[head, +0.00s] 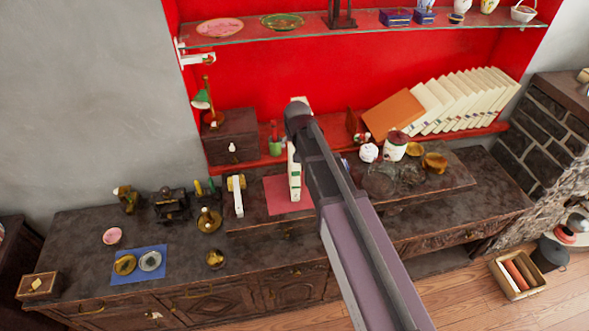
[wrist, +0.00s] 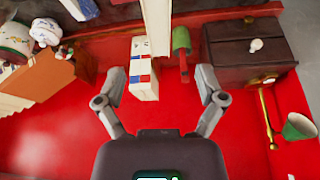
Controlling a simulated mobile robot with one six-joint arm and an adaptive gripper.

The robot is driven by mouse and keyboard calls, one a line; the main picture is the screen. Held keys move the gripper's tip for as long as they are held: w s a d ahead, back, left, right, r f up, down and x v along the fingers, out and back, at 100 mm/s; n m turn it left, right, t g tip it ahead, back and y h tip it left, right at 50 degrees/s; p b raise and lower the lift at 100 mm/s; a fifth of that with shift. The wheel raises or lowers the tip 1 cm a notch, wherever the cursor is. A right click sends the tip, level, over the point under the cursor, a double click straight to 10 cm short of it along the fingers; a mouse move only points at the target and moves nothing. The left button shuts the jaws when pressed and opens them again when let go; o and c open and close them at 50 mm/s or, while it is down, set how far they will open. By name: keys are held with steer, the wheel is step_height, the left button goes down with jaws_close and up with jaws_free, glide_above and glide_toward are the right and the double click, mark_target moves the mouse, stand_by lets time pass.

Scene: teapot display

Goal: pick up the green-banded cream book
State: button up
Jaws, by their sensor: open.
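The green-banded cream book (head: 294,174) stands upright on a red mat on the dresser in the head view, just left of my arm. In the wrist view a plain cream upright piece (wrist: 156,25) at the top edge looks like the same book; no green band shows there. My gripper (wrist: 159,84) is open over the red shelf. Another cream book (wrist: 144,76), with red and blue bands, lies between the spread fingers in the picture; I see no contact. In the head view my gripper's fingers are hidden behind my arm.
A green cup (wrist: 181,42) and a dark drawer box (wrist: 240,50) stand beside the banded books. A row of cream books (head: 465,98) with a leaning brown one (head: 393,114) fills the shelf's right. A glass shelf (head: 360,22) runs above.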

mark_target(294, 172)
steer(key=shift+f, duration=0.1)
steer(key=b+x, duration=0.7)
steer(key=shift+w+f, duration=0.1)
steer(key=shift+f, duration=0.25)
steer(key=shift+w+f+b, duration=0.2)
steer(key=shift+f+b, duration=0.2)
steer(key=shift+b, duration=0.1)
steer(key=shift+f, duration=0.1)
stand_by(0.3)
steer(key=shift+w+b+x, duration=0.2)
steer(key=shift+b+x, duration=2.1)
steer(key=shift+x, duration=0.2)
steer(key=shift+f, duration=0.1)
jaws_close()
